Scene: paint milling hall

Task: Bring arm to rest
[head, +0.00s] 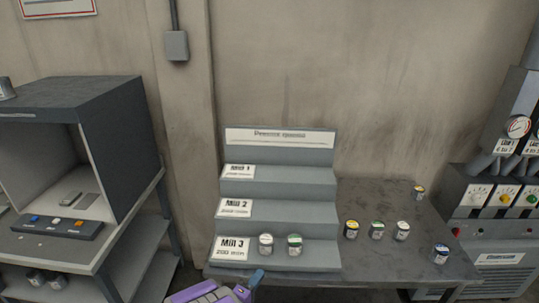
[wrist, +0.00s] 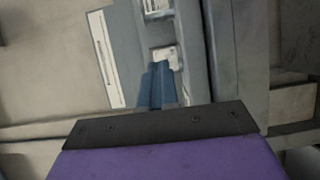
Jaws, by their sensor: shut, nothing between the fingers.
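My gripper (head: 256,279) shows at the bottom of the head view, with its blue fingers in front of the lower front edge of the stepped rack (head: 280,188). In the wrist view the blue fingers (wrist: 159,84) lie together, shut and empty. The purple part of my arm (head: 205,293) shows at the bottom edge of the head view. The rack has labelled steps for Mill 1, Mill 2 and Mill 3. Two small cans, one with a white top (head: 265,243) and one with a green top (head: 294,244), stand on the Mill 3 step.
Several small cans, including a yellow-topped one (head: 351,229) and a blue-topped one (head: 440,253), stand on the dark table (head: 375,200) right of the rack. A grey booth (head: 110,140) with a button panel (head: 55,228) is at left. A gauge machine (head: 495,200) is at right.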

